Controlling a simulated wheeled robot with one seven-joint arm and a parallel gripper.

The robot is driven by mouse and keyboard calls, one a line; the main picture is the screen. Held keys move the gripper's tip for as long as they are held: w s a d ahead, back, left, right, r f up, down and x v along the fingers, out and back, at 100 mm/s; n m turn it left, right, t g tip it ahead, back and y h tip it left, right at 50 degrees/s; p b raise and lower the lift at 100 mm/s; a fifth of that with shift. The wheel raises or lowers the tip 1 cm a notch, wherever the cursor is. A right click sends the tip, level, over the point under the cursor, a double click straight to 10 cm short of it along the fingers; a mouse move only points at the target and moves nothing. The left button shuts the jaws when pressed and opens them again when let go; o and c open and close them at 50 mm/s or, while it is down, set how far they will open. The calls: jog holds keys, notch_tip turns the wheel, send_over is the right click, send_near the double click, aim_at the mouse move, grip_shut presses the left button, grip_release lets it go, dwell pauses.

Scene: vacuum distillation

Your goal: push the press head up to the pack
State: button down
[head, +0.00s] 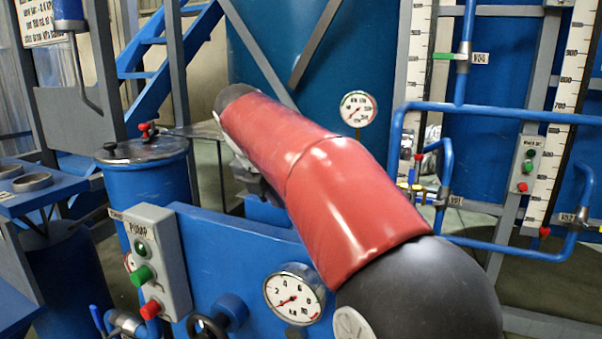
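I cannot make out a press head or a pack in the head view. My own red and black arm crosses the middle of the picture and hides what lies behind it. My gripper does not show. A blue machine body (218,262) stands in front, partly behind my arm. It carries a pump control box (157,262) with green and red buttons, a round pressure gauge (294,294) and a dark handwheel (209,326).
A blue lidded drum (148,185) stands at the left. Blue pipes (456,107) with valves and a small dial gauge (358,109) are at the right, beside white measuring scales (567,106). A blue stair (160,75) rises behind. Some floor shows at the lower right.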

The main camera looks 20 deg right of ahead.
jog(key=w+d+p, duration=0.2)
jog(key=w+d, duration=0.1)
jog(key=shift+w+d, duration=3)
notch_tip(320, 180, up, 9)
jog(key=s, duration=0.1)
jog(key=shift+a, duration=0.45)
